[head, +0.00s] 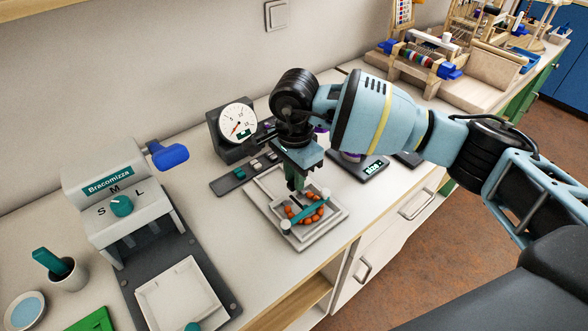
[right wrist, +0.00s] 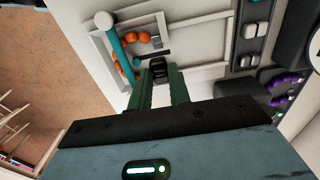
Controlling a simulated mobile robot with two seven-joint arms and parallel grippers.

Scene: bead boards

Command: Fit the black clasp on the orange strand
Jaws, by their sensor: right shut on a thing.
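The orange strand (head: 307,212) lies curved in a white square tray (head: 333,222), partly covered by a teal bar (head: 305,213) with pale round ends. In the right wrist view the orange beads (right wrist: 143,38) show on both sides of the bar (right wrist: 118,45). My right gripper (head: 298,188) points down over the tray's back part. It is shut on the small black clasp (right wrist: 158,65), which shows between its green fingertips (right wrist: 160,82), close to the strand's end. I cannot tell whether clasp and strand touch. My left gripper is not in view.
A dark strip (head: 226,184) with several clasps lies behind the tray. A dial gauge (head: 237,122) stands at the back. A scale (head: 372,168) is to the right. A grey machine (head: 117,190) with a teal knob stands left. The counter's front edge runs close to the tray.

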